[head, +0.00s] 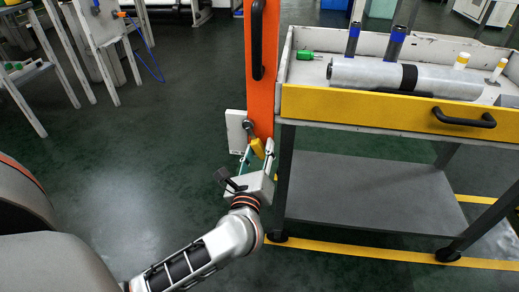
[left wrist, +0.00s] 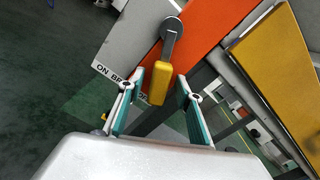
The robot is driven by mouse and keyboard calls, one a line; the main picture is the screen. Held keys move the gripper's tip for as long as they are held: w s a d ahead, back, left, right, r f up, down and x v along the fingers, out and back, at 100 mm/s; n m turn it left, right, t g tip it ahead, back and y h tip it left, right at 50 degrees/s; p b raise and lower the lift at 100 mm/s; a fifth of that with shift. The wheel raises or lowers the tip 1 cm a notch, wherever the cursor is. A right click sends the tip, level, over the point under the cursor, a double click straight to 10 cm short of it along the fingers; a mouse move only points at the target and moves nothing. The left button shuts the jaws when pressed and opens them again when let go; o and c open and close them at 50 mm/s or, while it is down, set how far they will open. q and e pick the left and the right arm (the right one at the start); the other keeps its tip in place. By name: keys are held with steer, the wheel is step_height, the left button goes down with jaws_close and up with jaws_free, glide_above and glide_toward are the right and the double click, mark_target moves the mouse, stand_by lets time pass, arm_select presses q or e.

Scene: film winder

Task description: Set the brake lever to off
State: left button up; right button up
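The brake lever (left wrist: 170,48) has a grey pivot and arm with a yellow handle (left wrist: 157,84). It is mounted by a grey plate lettered "ON BR..." on the orange post, and the rest of the lettering is hidden behind a finger. In the head view the yellow handle (head: 257,147) shows low on the post. My left gripper (left wrist: 160,78) is open, its two fingers on either side of the handle with gaps visible. In the head view the left gripper (head: 258,158) is at the post's foot. My right gripper is not in view.
The orange post (head: 262,85) carries a black handle. A cart with a yellow front (head: 385,107) stands close on the right, with a wrapped roll (head: 350,73) on top and a grey shelf (head: 365,190) below. Open green floor (head: 150,160) lies left.

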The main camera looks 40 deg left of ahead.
arm_select(q)
steer(key=v, duration=1.2)
